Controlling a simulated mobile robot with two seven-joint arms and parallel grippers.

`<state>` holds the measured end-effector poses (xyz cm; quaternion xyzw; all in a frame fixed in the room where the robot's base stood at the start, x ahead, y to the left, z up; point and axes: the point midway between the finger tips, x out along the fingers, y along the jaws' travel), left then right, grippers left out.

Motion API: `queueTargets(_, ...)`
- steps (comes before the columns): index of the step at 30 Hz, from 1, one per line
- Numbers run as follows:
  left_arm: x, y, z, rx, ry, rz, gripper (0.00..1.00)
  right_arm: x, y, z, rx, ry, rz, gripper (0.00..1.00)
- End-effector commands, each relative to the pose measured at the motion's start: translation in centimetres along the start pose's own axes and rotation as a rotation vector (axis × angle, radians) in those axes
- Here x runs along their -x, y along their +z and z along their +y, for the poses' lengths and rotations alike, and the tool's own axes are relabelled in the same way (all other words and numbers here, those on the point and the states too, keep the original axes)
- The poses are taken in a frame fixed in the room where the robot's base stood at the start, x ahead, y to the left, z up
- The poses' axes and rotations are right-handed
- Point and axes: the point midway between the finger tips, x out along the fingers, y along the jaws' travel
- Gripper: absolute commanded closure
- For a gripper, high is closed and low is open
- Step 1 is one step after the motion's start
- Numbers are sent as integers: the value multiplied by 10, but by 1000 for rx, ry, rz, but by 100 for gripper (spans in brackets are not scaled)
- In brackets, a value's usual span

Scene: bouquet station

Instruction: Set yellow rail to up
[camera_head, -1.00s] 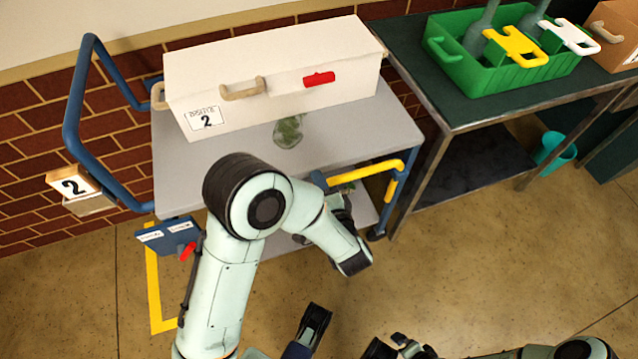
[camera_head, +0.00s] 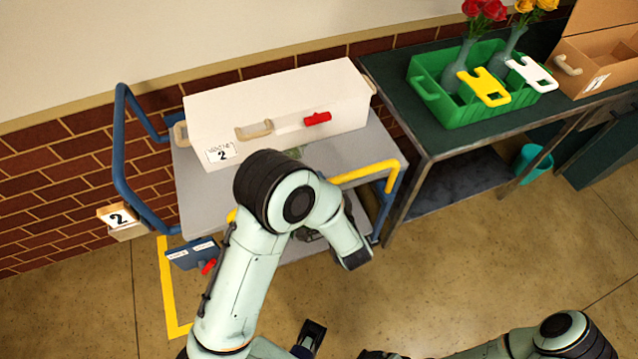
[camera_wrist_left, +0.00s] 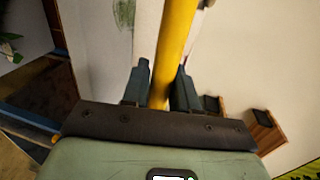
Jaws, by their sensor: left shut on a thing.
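The yellow rail (camera_head: 362,173) runs along the cart's front, with its right corner close to the top deck's edge level. A short yellow piece also shows left of my arm; the stretch between is hidden behind the arm. In the left wrist view the yellow rail (camera_wrist_left: 175,45) passes between the dark fingers of my left gripper (camera_wrist_left: 164,88), which is shut on it. In the head view that gripper is hidden by its own arm. My right gripper (camera_head: 340,350) is only partly seen at the bottom edge; its jaw state is unclear.
The grey cart (camera_head: 195,195) carries a white box (camera_head: 285,105) with a red latch. A blue panel (camera_head: 190,253) with a red lever is at its front left. A green crate (camera_head: 455,110) with vases stands on the table to the right. The front floor is clear.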

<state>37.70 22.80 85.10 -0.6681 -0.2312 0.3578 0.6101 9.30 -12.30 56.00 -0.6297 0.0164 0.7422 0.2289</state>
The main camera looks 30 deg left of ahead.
Motion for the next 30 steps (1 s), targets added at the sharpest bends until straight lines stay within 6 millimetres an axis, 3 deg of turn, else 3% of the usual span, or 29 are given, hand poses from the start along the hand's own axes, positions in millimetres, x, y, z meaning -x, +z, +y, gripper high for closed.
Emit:
queueTargets(3, 1, -1, -11, 2, -6, -2, 100, 9, 0, -3, 0, 0, -2, 0)
queueTargets(13, 1, -1, -12, 6, -11, -1, 100, 8, 1, -2, -1, 1, -3, 0)
queueTargets(14, 1, -1, -12, 6, -11, -1, 69, 8, 1, -2, -1, 1, -3, 0)
queueTargets(15, 1, -1, -12, 6, -10, 0, 56, 8, 1, -2, -1, 1, -3, 0)
queueTargets(16, 1, -1, -12, 6, -9, 0, 53, 8, 0, -2, -1, 1, -3, 0)
queueTargets(25, 3, -1, -9, 2, -3, 0, 53, 8, 0, -2, -1, 1, -2, 0)
queueTargets(30, 22, -2, -9, 2, -2, 5, 53, 8, 0, -2, 0, 1, -2, 0)
